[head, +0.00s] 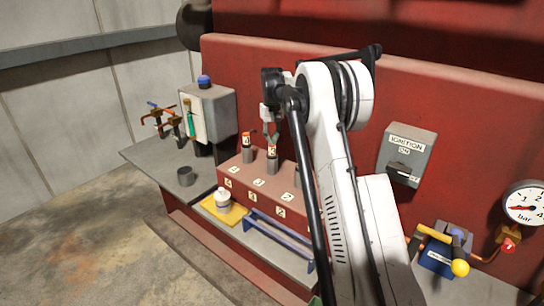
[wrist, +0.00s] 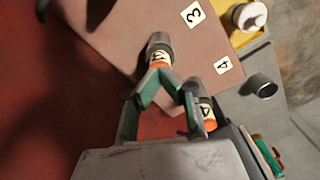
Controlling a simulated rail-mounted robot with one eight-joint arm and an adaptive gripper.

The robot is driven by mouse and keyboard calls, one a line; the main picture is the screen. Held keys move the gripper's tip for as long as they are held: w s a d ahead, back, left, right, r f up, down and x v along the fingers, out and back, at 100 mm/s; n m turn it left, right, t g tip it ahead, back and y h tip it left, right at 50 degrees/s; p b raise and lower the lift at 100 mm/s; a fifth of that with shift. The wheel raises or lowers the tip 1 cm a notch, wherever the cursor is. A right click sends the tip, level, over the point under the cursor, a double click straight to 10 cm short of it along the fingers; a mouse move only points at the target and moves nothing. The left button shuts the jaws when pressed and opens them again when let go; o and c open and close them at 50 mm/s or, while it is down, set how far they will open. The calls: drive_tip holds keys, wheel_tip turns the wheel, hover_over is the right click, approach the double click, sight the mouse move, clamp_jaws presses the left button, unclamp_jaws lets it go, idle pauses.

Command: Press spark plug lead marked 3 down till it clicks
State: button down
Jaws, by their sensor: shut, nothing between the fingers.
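The spark plug lead marked 3 (head: 272,158) stands upright on the red-brown engine block (head: 258,192), a grey boot with an orange band on top. It also shows in the wrist view (wrist: 159,52), where its mark is hard to read, beside the printed 3 label (wrist: 193,14). My gripper (head: 271,139) is shut and empty, pointing down just over this lead. In the wrist view its fingertips (wrist: 161,76) meet at the lead's top end; I cannot tell whether they touch it. The lead marked 4 (head: 247,146) stands to the left, also in the wrist view (wrist: 207,112).
Another lead (head: 297,174) is partly hidden behind my arm. A grey box (head: 208,112) with a blue knob stands left. An ignition switch box (head: 407,153) is at right.

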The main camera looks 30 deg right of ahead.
drive_tip(key=shift+r, duration=0.15)
drive_tip(key=shift+r+p, duration=1.35)
drive_tip(key=shift+r, duration=2.05)
drive_tip(key=shift+s+a+r, duration=0.15)
drive_tip(key=shift+a+r, duration=0.05)
drive_tip(key=shift+a, duration=0.05)
drive_tip(key=s+a+r+t+b, duration=0.2)
drive_tip(key=s+a+r+b, duration=0.15)
drive_tip(key=s+a, duration=0.6)
drive_tip(key=s+a+r+t+b, duration=0.2)
drive_tip(key=s+a+r+b, duration=0.3)
drive_tip(key=s, duration=0.8)
drive_tip(key=s+a+f+t+b, duration=0.1)
drive_tip(key=s+a+f, duration=0.2)
drive_tip(key=s+f, duration=0.2)
drive_tip(key=s+a+f+t+b, duration=0.1)
drive_tip(key=s+a+f, duration=0.2)
drive_tip(key=s, duration=0.8)
drive_tip(key=s+a+f+n+t+b, duration=0.1)
drive_tip(key=s+a+f, duration=0.2)
drive_tip(key=s+f, duration=0.5)
drive_tip(key=shift+s+b, duration=0.2)
drive_tip(key=shift+b, duration=0.2)
